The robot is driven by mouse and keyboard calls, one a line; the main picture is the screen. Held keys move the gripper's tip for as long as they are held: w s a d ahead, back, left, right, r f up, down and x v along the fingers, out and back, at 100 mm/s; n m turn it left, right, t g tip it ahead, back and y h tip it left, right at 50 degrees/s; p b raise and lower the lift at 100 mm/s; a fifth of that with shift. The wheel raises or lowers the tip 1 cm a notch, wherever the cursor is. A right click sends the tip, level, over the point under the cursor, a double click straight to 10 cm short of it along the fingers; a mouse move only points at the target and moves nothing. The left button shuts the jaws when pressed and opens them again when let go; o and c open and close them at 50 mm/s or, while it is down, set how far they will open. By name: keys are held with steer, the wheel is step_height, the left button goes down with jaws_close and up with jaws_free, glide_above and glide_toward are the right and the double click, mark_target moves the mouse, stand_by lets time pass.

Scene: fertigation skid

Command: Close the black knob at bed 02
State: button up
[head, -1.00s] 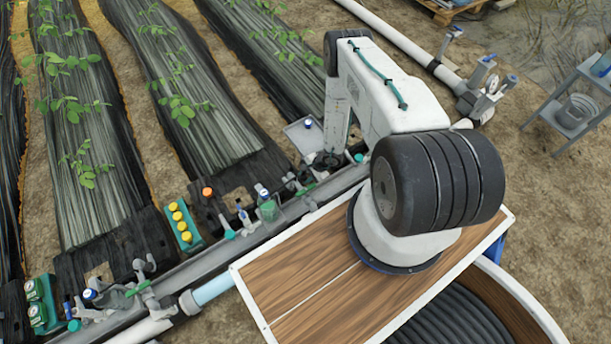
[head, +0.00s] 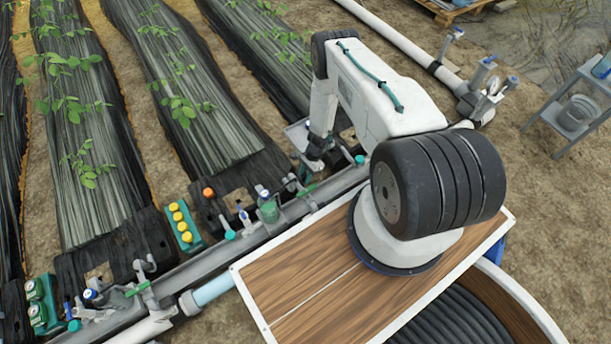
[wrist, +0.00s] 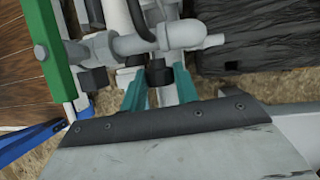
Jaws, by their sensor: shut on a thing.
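In the wrist view the teal fingers of my gripper (wrist: 160,84) sit on either side of a black knob (wrist: 158,71) under a grey pipe fitting, and they are shut on it. How far the knob is turned cannot be told. No bed number is readable.
A green bar (wrist: 52,45) and another black knob (wrist: 94,79) stand left of my gripper in the wrist view. A yellow-button box (head: 185,226), an orange knob (head: 208,192) and other valves line the rail. Black film-covered beds (head: 180,95) lie beyond.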

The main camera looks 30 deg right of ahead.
steer(key=g, duration=0.3)
steer(key=shift+w+f+m, duration=0.15)
steer(key=shift+w+m, duration=0.15)
steer(key=shift+m, duration=0.1)
steer(key=shift+w+m+g, duration=0.15)
steer(key=shift+m+g, duration=0.15)
steer(key=shift+g, duration=1.2)
steer(key=shift+y, duration=0.3)
steer(key=o, duration=1)
steer(key=shift+a, duration=0.1)
steer(key=v, duration=0.7)
steer(key=shift+w, duration=0.35)
